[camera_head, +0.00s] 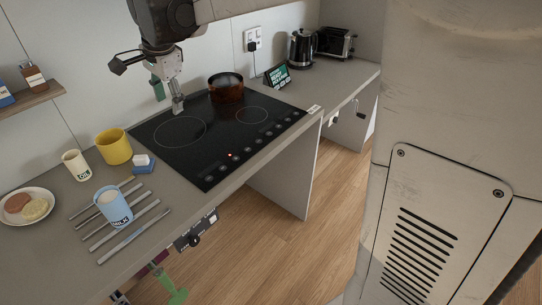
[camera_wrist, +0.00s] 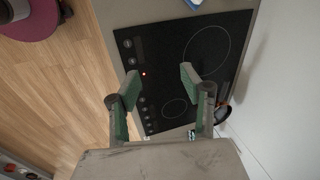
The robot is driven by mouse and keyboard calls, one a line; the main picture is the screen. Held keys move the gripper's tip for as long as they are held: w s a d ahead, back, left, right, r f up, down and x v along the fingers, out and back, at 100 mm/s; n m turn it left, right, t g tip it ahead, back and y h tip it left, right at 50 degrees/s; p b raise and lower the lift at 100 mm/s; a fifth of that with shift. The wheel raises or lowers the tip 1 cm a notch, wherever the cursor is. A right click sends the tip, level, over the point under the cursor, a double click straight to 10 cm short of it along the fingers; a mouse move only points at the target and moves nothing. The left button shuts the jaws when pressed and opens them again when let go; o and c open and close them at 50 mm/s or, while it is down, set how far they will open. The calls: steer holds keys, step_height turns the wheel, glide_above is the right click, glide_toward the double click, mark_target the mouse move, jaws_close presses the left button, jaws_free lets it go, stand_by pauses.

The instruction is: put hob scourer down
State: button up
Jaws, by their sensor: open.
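The hob scourer, seemingly the blue and white block (camera_head: 143,163), lies on the counter at the left edge of the black hob (camera_head: 195,150), beside a yellow pot. Its edge also shows at the top of the wrist view (camera_wrist: 194,3). My gripper (camera_head: 178,106) is over the back left part of the hob, apart from the block. In the wrist view my gripper (camera_wrist: 158,82) has its two green-padded fingers spread wide with nothing between them; the hob lies beneath.
A brown pan (camera_head: 226,90) stands on the back of the hob. A yellow pot (camera_head: 115,147), an oil cup (camera_head: 75,165), a blue milk cup (camera_head: 113,207) on metal rods and a plate (camera_head: 28,206) crowd the left counter. A kettle (camera_head: 301,48) and toaster (camera_head: 337,42) stand far back.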

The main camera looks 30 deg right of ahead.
steer(key=s+d+n+t, duration=0.1)
steer(key=s+d+n, duration=0.2)
steer(key=s, duration=0.5)
steer(key=s+d+n+t, duration=0.1)
steer(key=s+d+n, duration=0.3)
steer(key=s, duration=0.4)
steer(key=s+d+f+n+t, duration=0.1)
steer(key=s+f+n, duration=0.2)
steer(key=s, duration=0.3)
steer(key=s+d+f+n+t, duration=0.1)
steer(key=s+d+f+n, duration=0.1)
steer(key=s, duration=0.5)
steer(key=shift+d+f+n, duration=0.2)
steer(key=shift+f+n, duration=0.4)
steer(key=shift+f, duration=0.15)
step_height(320, 180, down, 4)
steer(key=b, duration=0.4)
steer(key=shift+o, duration=0.2)
